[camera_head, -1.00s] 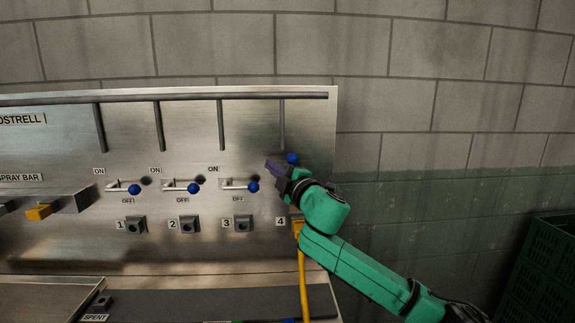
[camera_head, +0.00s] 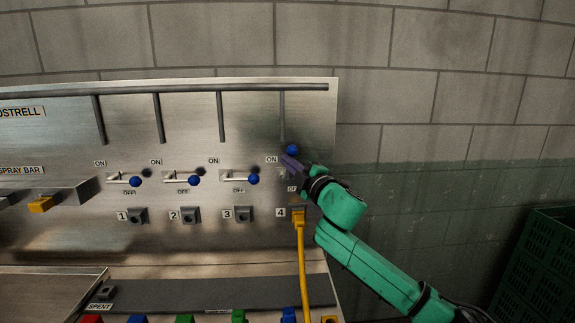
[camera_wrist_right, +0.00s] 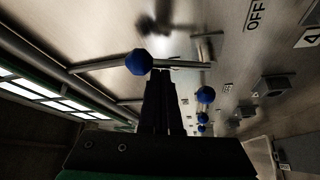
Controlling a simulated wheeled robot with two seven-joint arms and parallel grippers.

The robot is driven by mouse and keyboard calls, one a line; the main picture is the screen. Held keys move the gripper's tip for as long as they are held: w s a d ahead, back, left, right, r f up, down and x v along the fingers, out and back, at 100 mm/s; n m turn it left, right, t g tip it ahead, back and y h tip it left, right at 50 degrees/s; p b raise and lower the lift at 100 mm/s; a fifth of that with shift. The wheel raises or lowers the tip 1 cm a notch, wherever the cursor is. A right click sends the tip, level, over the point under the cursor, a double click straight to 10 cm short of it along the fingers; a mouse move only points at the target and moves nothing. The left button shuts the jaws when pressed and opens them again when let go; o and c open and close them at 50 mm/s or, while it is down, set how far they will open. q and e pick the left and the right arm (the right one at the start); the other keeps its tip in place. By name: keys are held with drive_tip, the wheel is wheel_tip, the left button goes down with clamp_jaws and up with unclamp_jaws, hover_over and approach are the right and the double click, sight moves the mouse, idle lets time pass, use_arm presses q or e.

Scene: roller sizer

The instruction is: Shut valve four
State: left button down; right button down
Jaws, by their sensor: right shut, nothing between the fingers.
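Valve four's blue ball knob (camera_head: 292,149) is at the right end of the steel panel (camera_head: 325,130), beside its ON label and higher than the other three knobs. Its lever is mostly hidden by my right gripper. My right gripper (camera_head: 288,161) is shut and empty, its tip just below and left of that knob; whether they touch is unclear. In the right wrist view, the blue knob (camera_wrist_right: 137,62) is just left of the shut fingertips (camera_wrist_right: 160,76). My left gripper is not in view.
Valves one (camera_head: 134,181), two (camera_head: 194,180) and three (camera_head: 253,179) stand left with sideways levers. A yellow plug (camera_head: 298,215) with a hanging yellow cord sits in socket 4. Coloured pieces line the bottom edge. A green crate (camera_head: 540,262) stands at right.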

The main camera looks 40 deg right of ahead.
drive_tip(key=shift+s+d+f+m+t+b, duration=0.1)
drive_tip(key=shift+d+f+m+t+b, duration=0.15)
drive_tip(key=shift+m+b, duration=0.45)
drive_tip(key=s+d+f+m+h+b, duration=0.2)
drive_tip(key=d+f+m+h+b, duration=0.1)
drive_tip(key=m+h+b, duration=0.8)
drive_tip(key=f+m+b, duration=0.1)
drive_tip(key=m+b, duration=0.2)
drive_tip(key=m, duration=0.3)
drive_tip(key=shift+s+f, duration=0.25)
drive_tip(key=shift+f, duration=0.05)
drive_tip(key=shift+r, duration=0.1)
